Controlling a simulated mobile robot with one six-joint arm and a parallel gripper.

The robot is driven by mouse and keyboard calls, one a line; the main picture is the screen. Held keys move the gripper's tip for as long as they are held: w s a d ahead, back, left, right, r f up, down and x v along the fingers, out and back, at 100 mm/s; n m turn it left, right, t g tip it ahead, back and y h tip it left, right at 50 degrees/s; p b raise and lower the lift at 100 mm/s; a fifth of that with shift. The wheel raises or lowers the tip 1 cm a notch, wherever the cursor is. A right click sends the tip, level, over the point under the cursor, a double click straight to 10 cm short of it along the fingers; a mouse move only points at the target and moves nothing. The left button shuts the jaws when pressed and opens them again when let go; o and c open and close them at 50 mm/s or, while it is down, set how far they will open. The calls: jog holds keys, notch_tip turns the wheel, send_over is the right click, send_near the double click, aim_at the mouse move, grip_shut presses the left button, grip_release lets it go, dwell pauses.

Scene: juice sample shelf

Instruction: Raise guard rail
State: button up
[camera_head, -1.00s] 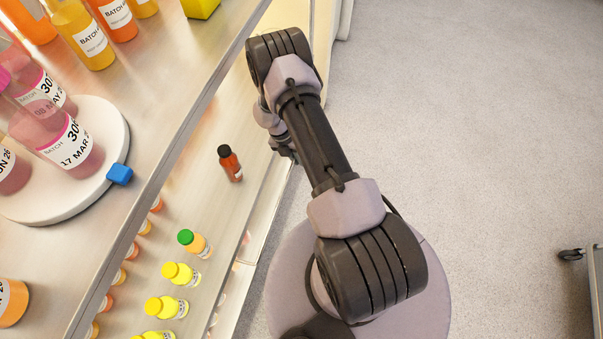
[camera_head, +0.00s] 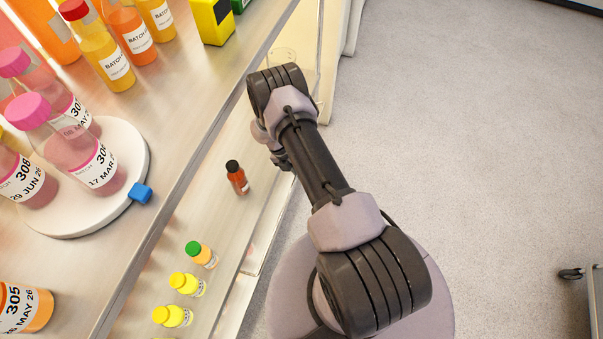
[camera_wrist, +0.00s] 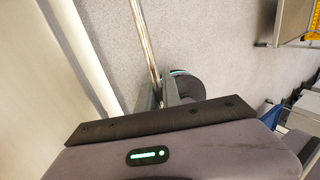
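A thin shiny metal rod, which looks like the guard rail (camera_wrist: 143,40), runs down from the top of the wrist view to my gripper (camera_wrist: 160,95). Its lower end passes at or between my fingers. The dark gripper body hides much of the fingers, so I cannot tell whether they touch or clasp the rod. In the head view my arm reaches along the shelf's front side, and its links hide the gripper. I cannot make out the rail clearly there.
A round white turntable (camera_head: 75,222) with pink-capped bottles and a blue tab (camera_head: 141,193) is on the upper shelf. Open grey floor (camera_head: 470,130) lies to the right.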

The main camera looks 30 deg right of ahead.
jog(key=o, duration=0.4)
jog(key=shift+a, duration=0.1)
jog(key=shift+o, duration=0.2)
jog(key=shift+r, duration=0.1)
